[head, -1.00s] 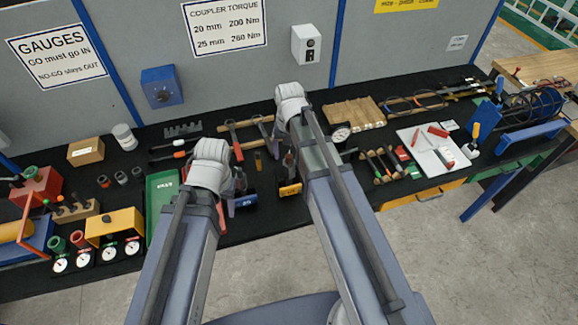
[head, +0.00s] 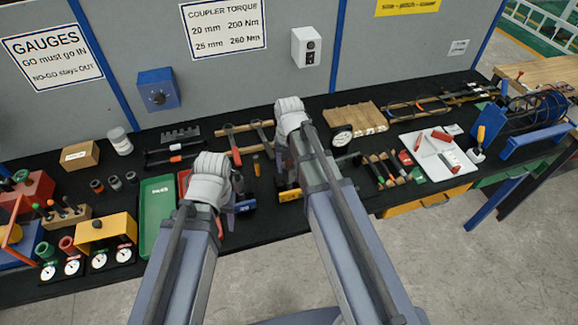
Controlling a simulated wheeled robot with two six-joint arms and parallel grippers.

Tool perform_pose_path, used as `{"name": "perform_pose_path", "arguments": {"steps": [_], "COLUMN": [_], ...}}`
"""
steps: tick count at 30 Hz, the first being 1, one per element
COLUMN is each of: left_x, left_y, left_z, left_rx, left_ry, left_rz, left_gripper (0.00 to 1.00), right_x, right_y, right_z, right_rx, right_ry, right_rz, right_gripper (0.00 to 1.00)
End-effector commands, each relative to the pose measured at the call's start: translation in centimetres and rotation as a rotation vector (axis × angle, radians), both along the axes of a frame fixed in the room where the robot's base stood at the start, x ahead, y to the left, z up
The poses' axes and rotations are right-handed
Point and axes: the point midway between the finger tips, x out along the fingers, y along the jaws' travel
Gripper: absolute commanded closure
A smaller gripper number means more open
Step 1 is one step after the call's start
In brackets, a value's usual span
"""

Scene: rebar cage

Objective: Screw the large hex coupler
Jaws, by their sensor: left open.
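I cannot pick out the large hex coupler for certain. Several small dark cylinders with reddish or grey tops (head: 115,182) stand at the left of the black bench. A blue block with a pale number (head: 243,207) and a yellow block (head: 290,195) sit near the front edge, partly behind my arms. My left gripper (head: 236,190) is open beside the blue block, largely hidden by its own wrist. My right gripper (head: 284,174) is low above the yellow block, mostly covered by its forearm. Its fingers are too hidden to tell their state or whether they hold anything.
A green tray (head: 158,222) lies left of my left arm, with dial gauges (head: 73,267) and a yellow box (head: 105,230) further left. Hammers (head: 229,140), a wooden block (head: 356,117) and a white tray (head: 445,160) stand behind and right. A grey panel (head: 225,75) closes the back.

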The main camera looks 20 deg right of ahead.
Motion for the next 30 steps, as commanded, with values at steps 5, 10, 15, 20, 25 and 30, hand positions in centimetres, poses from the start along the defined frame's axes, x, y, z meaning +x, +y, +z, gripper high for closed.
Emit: {"name": "perform_pose_path", "arguments": {"steps": [5, 10, 15, 20, 25, 30], "left_x": [0.00, 0.00, 0.00, 0.00, 0.00, 0.00], "left_y": [0.00, 0.00, 0.00, 0.00, 0.00, 0.00], "left_z": [0.00, -0.01, -0.01, -0.01, -0.01, -0.01], "left_rx": [0.000, 0.000, 0.000, 0.000, 0.000, 0.000], "left_ry": [0.000, 0.000, 0.000, 0.000, 0.000, 0.000], "left_rz": [0.000, 0.000, 0.000, 0.000, 0.000, 0.000], "left_gripper": [0.50, 0.50, 0.50, 0.50, 0.50, 0.50], "right_x": [0.00, 0.00, 0.00, 0.00, 0.00, 0.00], "right_y": [0.00, 0.00, 0.00, 0.00, 0.00, 0.00], "right_z": [0.00, -0.01, -0.01, -0.01, -0.01, -0.01], "right_rx": [0.000, 0.000, 0.000, 0.000, 0.000, 0.000], "right_ry": [0.000, 0.000, 0.000, 0.000, 0.000, 0.000], "right_rz": [0.000, 0.000, 0.000, -0.009, -0.063, -0.177], "right_gripper": [0.67, 0.86, 1.00, 1.00, 1.00, 1.00]}}
